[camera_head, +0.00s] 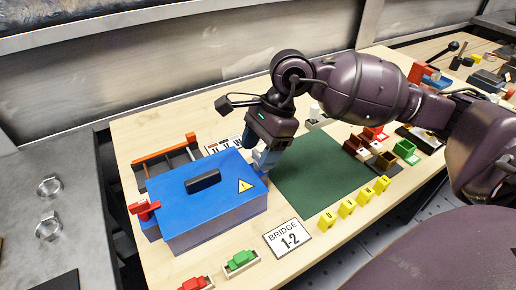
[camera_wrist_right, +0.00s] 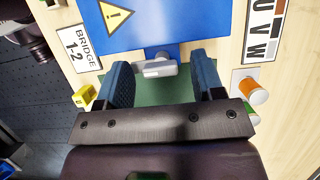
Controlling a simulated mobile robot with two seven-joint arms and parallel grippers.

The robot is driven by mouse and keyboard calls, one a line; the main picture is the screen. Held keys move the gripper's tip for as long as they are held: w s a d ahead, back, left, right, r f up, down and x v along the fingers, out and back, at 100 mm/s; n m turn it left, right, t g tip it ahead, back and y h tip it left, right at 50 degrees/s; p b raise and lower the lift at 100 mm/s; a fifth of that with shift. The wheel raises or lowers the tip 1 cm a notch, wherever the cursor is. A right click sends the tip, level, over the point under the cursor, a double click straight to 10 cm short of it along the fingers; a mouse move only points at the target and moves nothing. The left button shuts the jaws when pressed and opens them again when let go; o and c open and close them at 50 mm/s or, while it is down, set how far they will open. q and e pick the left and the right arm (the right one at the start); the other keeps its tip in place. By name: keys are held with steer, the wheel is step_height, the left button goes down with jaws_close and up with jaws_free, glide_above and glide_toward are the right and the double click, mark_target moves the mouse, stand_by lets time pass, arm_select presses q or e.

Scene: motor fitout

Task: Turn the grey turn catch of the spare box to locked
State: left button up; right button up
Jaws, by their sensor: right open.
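The spare box is a blue lidded box (camera_head: 208,208) with a dark handle (camera_head: 203,181) and a yellow warning triangle, on the wooden bench. Its blue lid (camera_wrist_right: 150,25) fills the top of the right wrist view. My right gripper (camera_head: 264,167) is at the box's right side. In the wrist view its open blue fingers (camera_wrist_right: 161,72) stand either side of the catch, with visible gaps. My left gripper is out of view.
A red catch (camera_head: 144,210) is at the box's left end. A green mat (camera_head: 325,175) lies right of the box. An orange-topped cylinder (camera_wrist_right: 252,91) stands beside my gripper.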

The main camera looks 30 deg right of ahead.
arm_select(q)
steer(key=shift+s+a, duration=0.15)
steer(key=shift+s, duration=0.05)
arm_select(e)
steer(key=shift+c, duration=0.5)
steer(key=c, duration=0.8)
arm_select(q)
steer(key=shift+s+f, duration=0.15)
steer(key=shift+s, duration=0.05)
arm_select(e)
steer(key=shift+c, duration=0.2)
